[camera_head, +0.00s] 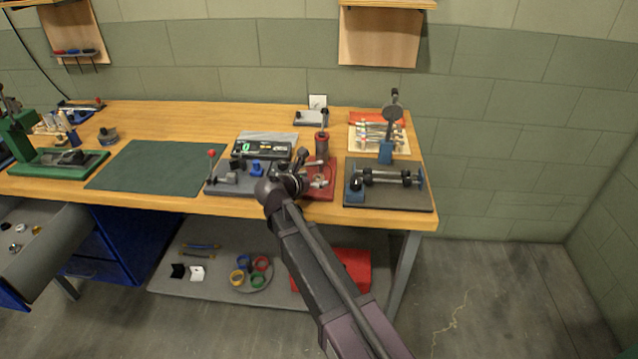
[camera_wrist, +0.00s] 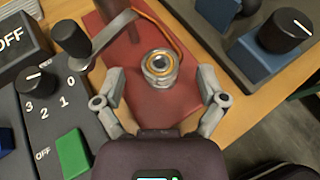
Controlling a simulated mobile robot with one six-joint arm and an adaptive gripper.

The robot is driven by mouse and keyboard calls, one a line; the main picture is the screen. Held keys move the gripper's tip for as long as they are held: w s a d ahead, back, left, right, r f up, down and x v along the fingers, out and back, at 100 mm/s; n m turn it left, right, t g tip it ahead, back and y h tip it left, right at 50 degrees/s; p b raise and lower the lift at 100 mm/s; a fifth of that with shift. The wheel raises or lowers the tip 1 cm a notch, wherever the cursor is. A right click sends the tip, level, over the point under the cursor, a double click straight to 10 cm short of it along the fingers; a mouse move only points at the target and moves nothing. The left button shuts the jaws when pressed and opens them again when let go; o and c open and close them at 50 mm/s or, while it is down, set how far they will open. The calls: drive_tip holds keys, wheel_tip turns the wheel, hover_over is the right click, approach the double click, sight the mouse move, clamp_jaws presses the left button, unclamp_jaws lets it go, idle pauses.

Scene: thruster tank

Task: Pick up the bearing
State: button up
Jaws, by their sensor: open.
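The bearing (camera_wrist: 160,66) is a small silver ring-shaped part with a copper-coloured ring at its top. In the wrist view it sits on a dark red base plate (camera_wrist: 131,43), between and a little beyond my fingertips. My gripper (camera_wrist: 160,92) is open, its two grey fingers spread to either side with a gap to the bearing. In the head view my arm reaches over the bench and my gripper (camera_head: 292,184) is above the front of the red plate (camera_head: 325,193).
A post with a red top (camera_head: 322,146) stands behind my gripper. A control panel with a dial and green button (camera_wrist: 73,153) is on the left in the wrist view. A dark fixture with a black knob (camera_wrist: 285,31) is on the right. A green mat (camera_head: 160,167) lies clear.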

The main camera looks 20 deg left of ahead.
drive_tip(key=shift+w+d+f, duration=0.15)
drive_tip(key=shift+w+f, duration=0.05)
drive_tip(key=shift+w, duration=0.35)
clamp_jaws()
drive_tip(key=shift+r, duration=0.15)
idle(0.4)
wheel_tip(320, 180, up, 2)
drive_tip(key=p, duration=0.2)
drive_tip(key=shift+r+p, duration=0.25)
drive_tip(key=shift+p, duration=0.1)
drive_tip(key=s+d+r+p, duration=0.2)
drive_tip(key=s+d, duration=0.6)
drive_tip(key=s, duration=0.6)
drive_tip(key=shift+r, duration=0.1)
